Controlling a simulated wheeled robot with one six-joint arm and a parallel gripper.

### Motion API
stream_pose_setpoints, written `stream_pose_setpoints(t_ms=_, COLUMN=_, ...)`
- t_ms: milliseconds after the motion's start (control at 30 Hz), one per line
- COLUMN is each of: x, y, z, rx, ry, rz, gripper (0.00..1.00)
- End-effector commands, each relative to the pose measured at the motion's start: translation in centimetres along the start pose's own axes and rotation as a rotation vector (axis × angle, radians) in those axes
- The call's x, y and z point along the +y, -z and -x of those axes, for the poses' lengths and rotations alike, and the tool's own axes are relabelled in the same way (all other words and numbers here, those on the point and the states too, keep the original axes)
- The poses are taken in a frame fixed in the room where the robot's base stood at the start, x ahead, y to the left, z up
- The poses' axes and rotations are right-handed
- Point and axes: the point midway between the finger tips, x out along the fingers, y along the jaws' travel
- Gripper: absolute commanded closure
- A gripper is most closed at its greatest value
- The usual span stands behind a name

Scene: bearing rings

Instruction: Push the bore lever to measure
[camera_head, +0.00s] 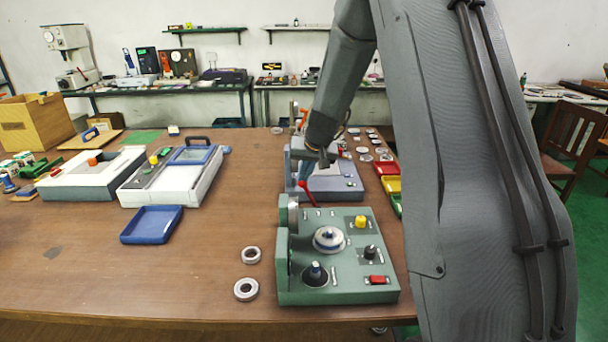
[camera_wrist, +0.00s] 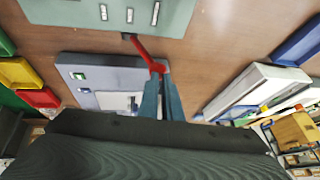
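The red lever (camera_head: 308,192) stands out from the back edge of the green bench instrument (camera_head: 350,283), near its left side. In the wrist view the red lever (camera_wrist: 143,50) runs from a dark pivot at the instrument's edge to a red end at my fingertips. My gripper (camera_head: 304,178) is just behind the instrument, pointing down. In the wrist view my gripper (camera_wrist: 161,74) shows two blue-grey fingers close together, apparently shut, with the tips at the lever's end. Whether they touch it is hard to tell. The fingertips are partly hidden in the head view.
A second grey-blue device (camera_head: 338,188) stands behind the green instrument, below my gripper. Two bearing rings (camera_head: 246,290) (camera_head: 251,255) lie left of the instrument. A blue tray (camera_head: 152,225) and white cases stand further left. Red, yellow and green bins (camera_head: 387,184) are on the right.

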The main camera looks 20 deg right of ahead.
Motion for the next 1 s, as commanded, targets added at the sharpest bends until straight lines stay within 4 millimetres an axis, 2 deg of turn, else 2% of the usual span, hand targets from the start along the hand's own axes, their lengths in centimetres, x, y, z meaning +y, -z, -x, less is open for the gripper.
stream_pose_setpoints(t_ms=67, x=0.3, y=0.0, z=0.5, rx=-0.004, ry=0.001, rz=0.001, gripper=1.00)
stream_pose_setpoints(t_ms=267, x=1.9, y=1.2, z=3.6, rx=0.005, ry=0.001, rz=-0.002, gripper=1.00)
stream_pose_setpoints(t_ms=500, x=-1.2, y=0.9, z=7.7, rx=0.005, ry=0.004, rz=0.006, gripper=1.00)
stream_pose_setpoints(t_ms=700, x=-2.9, y=0.8, z=10.3, rx=0.004, ry=0.005, rz=0.007, gripper=1.00)
stream_pose_setpoints(t_ms=1000, x=-3.6, y=0.7, z=11.6, rx=0.002, ry=0.003, rz=0.004, gripper=1.00)
